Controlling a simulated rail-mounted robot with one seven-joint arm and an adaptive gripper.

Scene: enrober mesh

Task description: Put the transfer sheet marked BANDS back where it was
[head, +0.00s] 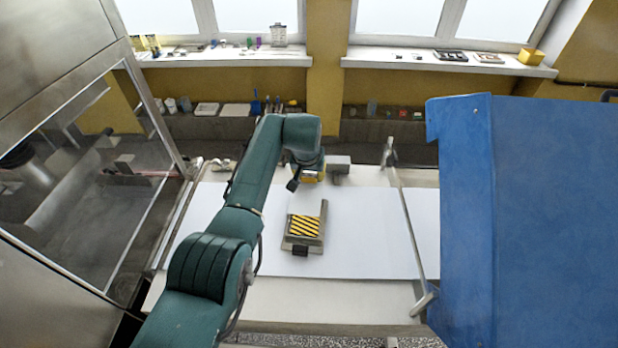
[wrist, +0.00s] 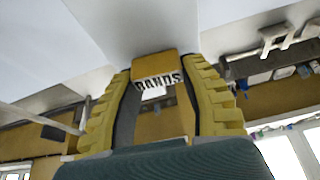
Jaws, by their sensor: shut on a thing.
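My gripper (head: 312,176) is over the white belt area, near its back edge. In the wrist view its two yellow ribbed fingers (wrist: 158,82) are shut on a yellow tab (wrist: 157,66) that reads BANDS, the tab of the transfer sheet. A pale flat surface (wrist: 150,22) spreads beyond the tab; I cannot tell whether it is the sheet or the belt. In the head view, a grey plate (head: 289,240) with yellow and black diagonal stripes (head: 305,226) and a black block at its near end lies just in front of the gripper. Whether the held sheet touches it is unclear.
The white belt (head: 365,250) is clear around the plate. A metal bar (head: 409,225) crosses at right, beside a large blue housing (head: 545,210). A glazed steel cabinet (head: 90,190) stands at left. Small items line the window sills (head: 225,58) and lower ledge.

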